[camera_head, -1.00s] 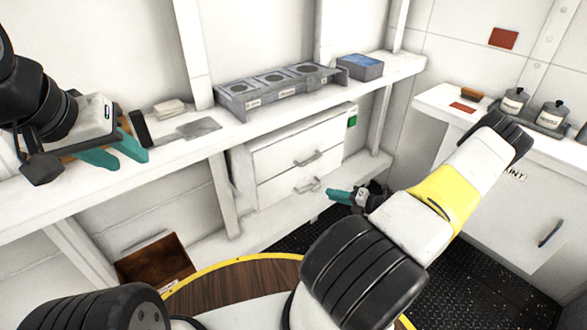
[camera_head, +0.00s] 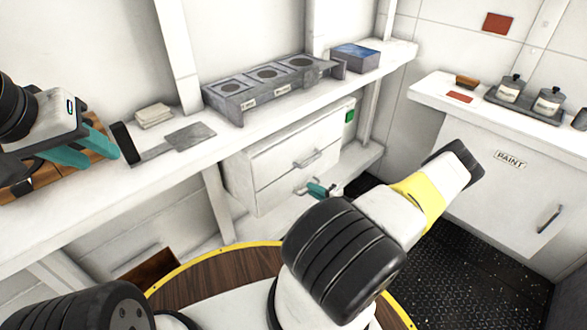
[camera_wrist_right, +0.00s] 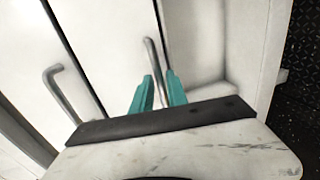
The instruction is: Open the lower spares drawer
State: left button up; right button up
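The white drawer unit (camera_head: 290,150) hangs under the bench, with an upper and a lower drawer, both shut. The lower drawer (camera_head: 283,193) has a grey bar handle (camera_head: 300,190), partly hidden by my right gripper (camera_head: 318,190). In the right wrist view my right gripper (camera_wrist_right: 159,91) is open, its teal fingers on either side of the lower handle (camera_wrist_right: 152,62), with gaps visible. The upper drawer's handle (camera_head: 307,160) also shows at left in the wrist view (camera_wrist_right: 62,85). My left gripper (camera_head: 85,148) is open over the bench at left, above a brown wooden item.
The bench (camera_head: 180,160) carries a scraper-like plate (camera_head: 190,138), a pale stack (camera_head: 154,115), a grey three-hole rack (camera_head: 265,85) and a blue-topped box (camera_head: 355,57). A paint cabinet (camera_head: 500,190) stands right. An open brown box (camera_head: 150,268) is low left. Dark deck (camera_head: 470,255) is clear.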

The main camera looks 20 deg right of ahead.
jog(key=shift+x, duration=0.95)
grip_shut()
dwell(0.7)
